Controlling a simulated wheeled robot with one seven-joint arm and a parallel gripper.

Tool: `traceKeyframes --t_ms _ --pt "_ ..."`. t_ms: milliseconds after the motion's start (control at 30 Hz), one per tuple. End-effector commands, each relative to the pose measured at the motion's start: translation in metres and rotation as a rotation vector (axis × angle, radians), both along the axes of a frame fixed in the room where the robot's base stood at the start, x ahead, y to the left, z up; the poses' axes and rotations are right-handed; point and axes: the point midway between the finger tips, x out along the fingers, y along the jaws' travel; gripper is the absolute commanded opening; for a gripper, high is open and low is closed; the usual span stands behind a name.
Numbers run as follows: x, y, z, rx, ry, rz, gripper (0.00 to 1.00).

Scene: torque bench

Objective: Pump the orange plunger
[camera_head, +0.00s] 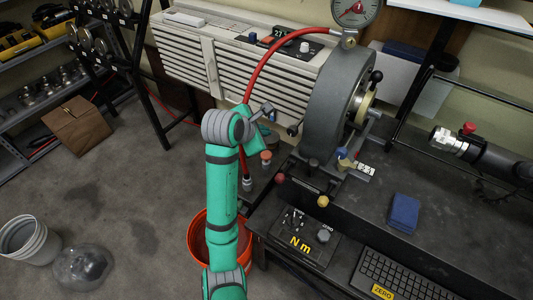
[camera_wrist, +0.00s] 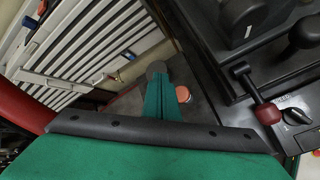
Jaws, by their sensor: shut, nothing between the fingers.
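The orange plunger (camera_head: 266,156) is a small orange cap on a short grey body, standing beside the left edge of the dark bench. In the wrist view its orange top (camera_wrist: 183,93) shows just right of my fingers. The plunger's lower part is mostly hidden in the wrist view.
A red hose (camera_head: 258,65) runs down behind my arm from the gauge (camera_head: 355,8). A large grey wheel housing (camera_head: 335,95) stands right of my gripper. Levers with red and yellow knobs (camera_head: 323,201) stick out at the bench edge. An orange bucket (camera_head: 197,238) stands below my arm.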

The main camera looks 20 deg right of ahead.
Motion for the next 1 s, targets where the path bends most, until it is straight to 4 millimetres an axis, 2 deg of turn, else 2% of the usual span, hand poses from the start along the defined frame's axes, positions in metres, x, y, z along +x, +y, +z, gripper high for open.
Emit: traceKeyframes --t_ms 200,500,700,1000 --pt "-0.001 0.001 -0.029 0.000 0.004 0.000 0.00" --pt "-0.001 -0.002 -0.062 -0.002 0.003 -0.002 0.00" --pt "0.000 -0.002 -0.073 0.000 0.000 -0.002 0.00" --pt "0.000 -0.001 -0.074 0.000 0.000 -0.002 0.00"
